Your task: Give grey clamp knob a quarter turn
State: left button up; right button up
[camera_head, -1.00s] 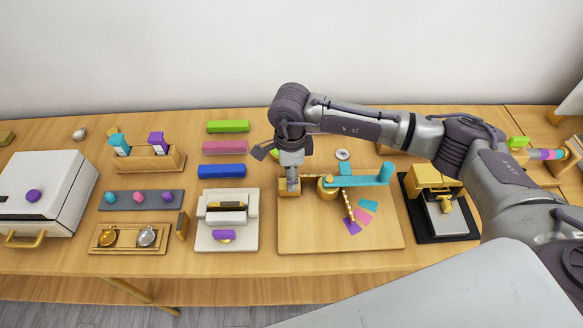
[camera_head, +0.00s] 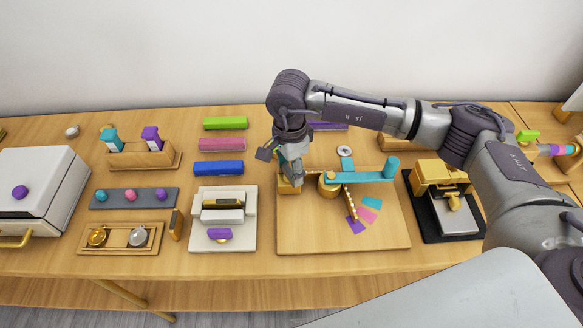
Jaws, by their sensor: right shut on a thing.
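My right gripper (camera_head: 294,177) points down at the small gold clamp block (camera_head: 289,187) on the left edge of the wooden board (camera_head: 345,236). It is shut on the grey clamp knob at the top of that block. The knob itself is mostly hidden by the fingers, so its angle cannot be told. My left gripper is not in view.
A teal swing arm (camera_head: 355,177) on a gold post (camera_head: 329,186) stands just right of the gripper, with a gold chain (camera_head: 349,202) and coloured swatches (camera_head: 364,215) below. A white press (camera_head: 222,232) stands to the left. The board's front is clear.

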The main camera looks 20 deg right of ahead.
jog(key=shift+w+f+n+b, duration=0.25)
jog(key=shift+n+b, duration=0.2)
jog(key=shift+n, duration=0.25)
jog(key=shift+r+n, duration=0.25)
jog(key=shift+n, duration=0.05)
jog(key=shift+r, duration=0.15)
jog(key=shift+f+n+b, duration=0.35)
jog(key=shift+n+b, duration=0.55)
jog(key=shift+b, duration=0.25)
jog(key=shift+r+n+b, duration=0.1)
jog(key=shift+n+b, duration=0.25)
jog(key=shift+n, duration=0.15)
jog(key=shift+r+n, duration=0.2)
jog(key=shift+n, duration=0.1)
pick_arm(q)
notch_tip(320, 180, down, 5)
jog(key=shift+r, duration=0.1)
pick_arm(e)
jog(key=shift+r, duration=0.1)
